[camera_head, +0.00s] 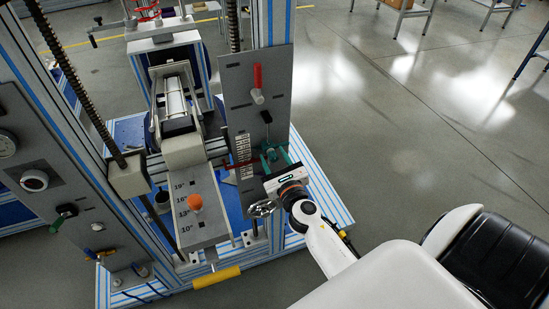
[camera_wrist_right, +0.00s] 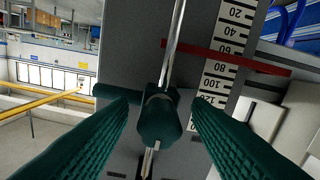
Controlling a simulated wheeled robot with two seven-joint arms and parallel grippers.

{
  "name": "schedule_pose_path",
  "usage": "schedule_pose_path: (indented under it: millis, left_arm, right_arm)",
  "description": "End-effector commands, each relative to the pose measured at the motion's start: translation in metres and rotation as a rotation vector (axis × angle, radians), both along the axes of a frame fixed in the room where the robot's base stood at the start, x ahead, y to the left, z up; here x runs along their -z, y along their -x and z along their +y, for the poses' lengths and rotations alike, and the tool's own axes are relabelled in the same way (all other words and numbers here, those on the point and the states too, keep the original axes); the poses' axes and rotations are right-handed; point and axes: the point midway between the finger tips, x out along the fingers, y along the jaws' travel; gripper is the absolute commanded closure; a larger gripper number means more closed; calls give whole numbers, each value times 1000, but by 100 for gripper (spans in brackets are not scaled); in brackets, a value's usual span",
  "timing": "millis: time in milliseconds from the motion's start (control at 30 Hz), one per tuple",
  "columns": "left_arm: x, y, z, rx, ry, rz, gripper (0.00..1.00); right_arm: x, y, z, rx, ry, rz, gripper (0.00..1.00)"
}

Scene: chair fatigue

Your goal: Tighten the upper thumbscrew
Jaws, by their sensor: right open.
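In the right wrist view, a dark green thumbscrew knob (camera_wrist_right: 163,120) sits on a thin metal rod (camera_wrist_right: 175,45) in front of a grey plate. My right gripper (camera_head: 274,157) is open, with one green finger on each side of this knob and visible gaps between. In the head view the fingers largely cover the knob. A black knob (camera_head: 267,117) is higher on the same grey plate (camera_head: 235,82). I cannot tell which knob is the upper thumbscrew. My left gripper is not in view.
A ruler scale (camera_wrist_right: 220,75) with a red pointer (camera_wrist_right: 225,57) is beside the rod. A red handle (camera_head: 258,80) sticks out above. An angled block with an orange knob (camera_head: 194,202) and a yellow handle (camera_head: 216,277) stand left of my gripper. Open floor is at the right.

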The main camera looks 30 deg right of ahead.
Motion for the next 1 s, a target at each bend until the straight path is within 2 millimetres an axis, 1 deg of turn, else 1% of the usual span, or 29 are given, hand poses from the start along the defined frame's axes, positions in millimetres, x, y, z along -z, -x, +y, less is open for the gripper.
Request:
schedule_pose_path:
  millis: [67,100,367,667,867,1000]
  left_arm:
    - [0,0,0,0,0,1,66]
    - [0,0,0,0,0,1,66]
    - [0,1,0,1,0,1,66]
    - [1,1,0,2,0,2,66]
    - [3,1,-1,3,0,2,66]
    - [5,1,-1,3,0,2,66]
  right_arm:
    - [0,0,0,0,0,0,55]
    - [0,0,0,0,0,0,57]
    - [0,0,0,0,-1,0,99]
    - [0,0,0,0,-36,-9,100]
    - [1,1,0,0,-136,-33,100]
    - [1,0,1,0,-246,-60,100]
